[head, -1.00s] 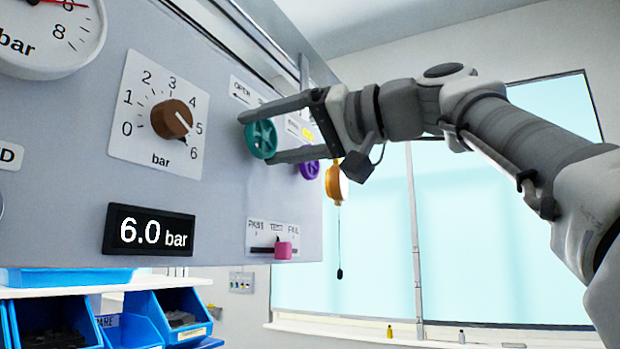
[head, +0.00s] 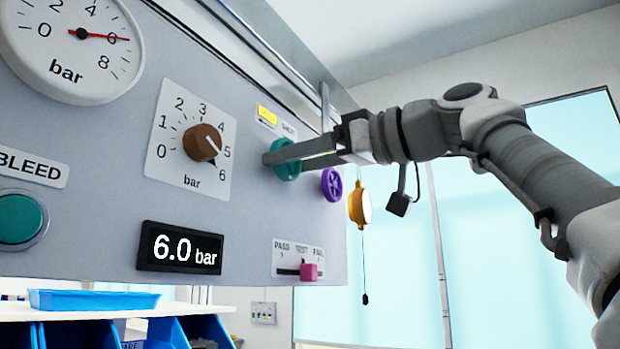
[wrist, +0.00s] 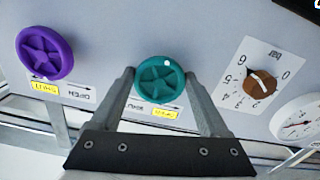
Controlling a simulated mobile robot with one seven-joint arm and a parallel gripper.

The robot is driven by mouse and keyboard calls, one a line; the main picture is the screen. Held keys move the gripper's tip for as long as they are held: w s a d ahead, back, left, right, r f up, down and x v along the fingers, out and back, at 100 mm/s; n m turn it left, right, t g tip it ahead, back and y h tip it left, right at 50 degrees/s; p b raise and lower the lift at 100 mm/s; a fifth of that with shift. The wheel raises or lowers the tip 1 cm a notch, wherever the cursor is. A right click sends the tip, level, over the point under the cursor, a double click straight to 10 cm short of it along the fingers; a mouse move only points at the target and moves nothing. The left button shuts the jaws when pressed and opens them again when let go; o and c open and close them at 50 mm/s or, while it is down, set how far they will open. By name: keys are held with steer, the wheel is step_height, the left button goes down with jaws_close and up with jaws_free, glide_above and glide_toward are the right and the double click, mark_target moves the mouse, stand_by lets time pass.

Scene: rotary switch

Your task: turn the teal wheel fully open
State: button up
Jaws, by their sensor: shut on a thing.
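The teal wheel (head: 287,170) is on the grey panel, mostly hidden behind my fingers in the head view. The wrist view shows it whole (wrist: 160,78), with a pale dot on its rim. My gripper (head: 277,157) is shut on the teal wheel, with one finger on each side of it in the wrist view (wrist: 159,76). The label (head: 278,122) above the wheel has a yellow left end, its word too blurred to read; the right end reads SHUT.
A purple wheel (head: 332,184) and an orange pull-cord unit (head: 359,203) are close on the right. A brown knob (head: 202,142) is on the left. A pink slider (head: 309,271) and a 6.0 bar display (head: 180,248) are below.

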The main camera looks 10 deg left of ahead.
steer(key=shift+f, duration=0.1)
stand_by(0.3)
steer(key=o, duration=1.2)
steer(key=shift+o, duration=0.2)
steer(key=shift+d, duration=0.15)
steer(key=b+v, duration=0.1)
steer(key=v, duration=1.6)
steer(key=shift+b, duration=0.3)
steer(key=shift+s+d, duration=0.1)
